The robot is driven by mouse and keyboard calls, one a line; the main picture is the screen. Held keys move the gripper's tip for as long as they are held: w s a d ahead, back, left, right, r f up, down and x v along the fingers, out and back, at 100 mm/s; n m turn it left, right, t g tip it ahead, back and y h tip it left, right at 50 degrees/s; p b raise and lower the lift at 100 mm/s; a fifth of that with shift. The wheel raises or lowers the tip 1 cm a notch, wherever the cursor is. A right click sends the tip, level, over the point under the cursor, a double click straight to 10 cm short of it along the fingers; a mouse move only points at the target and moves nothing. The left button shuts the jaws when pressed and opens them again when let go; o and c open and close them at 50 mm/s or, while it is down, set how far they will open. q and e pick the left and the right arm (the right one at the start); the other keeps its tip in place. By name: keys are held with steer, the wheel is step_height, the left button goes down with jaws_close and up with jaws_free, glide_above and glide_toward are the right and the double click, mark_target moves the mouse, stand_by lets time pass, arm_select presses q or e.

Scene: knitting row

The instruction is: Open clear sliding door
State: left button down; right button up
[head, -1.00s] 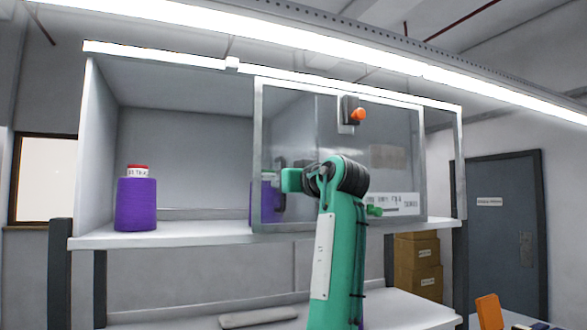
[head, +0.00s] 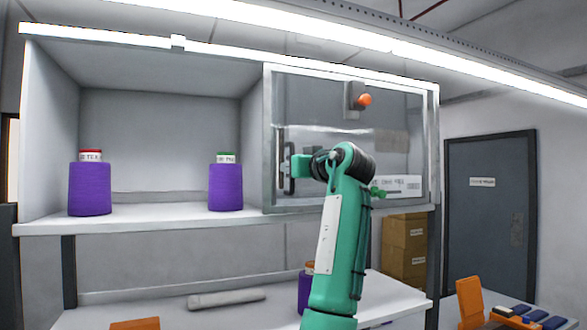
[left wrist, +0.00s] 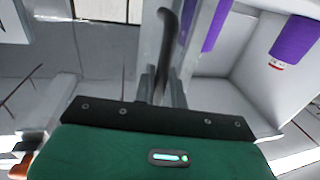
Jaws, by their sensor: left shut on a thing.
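The clear sliding door (head: 316,100) has a grey metal frame and stands over the right part of the white cabinet (head: 150,219) in the head view. The left part is uncovered. A dark upright handle (head: 287,177) sits at the door's left edge. My left gripper (head: 294,167) is shut on this handle. The handle (left wrist: 168,45) also rises between my fingers (left wrist: 160,86) in the left wrist view. Two purple thread cones, one with a red top (head: 90,190) and one with a green top (head: 226,187), stand on the open shelf. My right gripper is out of view.
An orange-knobbed fitting (head: 358,98) is on the door's upper part. Another purple cone (head: 304,293) stands on the lower worktop (head: 250,314), partly behind my arm. Cardboard boxes (head: 404,245) and a grey room door (head: 490,210) are at right.

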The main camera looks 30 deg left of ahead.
arm_select(q)
steer(key=c, duration=1.6)
jaws_free()
steer(key=shift+o, duration=0.3)
steer(key=shift+a, duration=0.15)
steer(key=shift+s, duration=0.1)
steer(key=b+v, duration=0.5)
steer(key=v, duration=0.8)
steer(key=shift+d+b, duration=0.35)
steer(key=shift+d, duration=0.05)
steer(key=shift+s, duration=0.1)
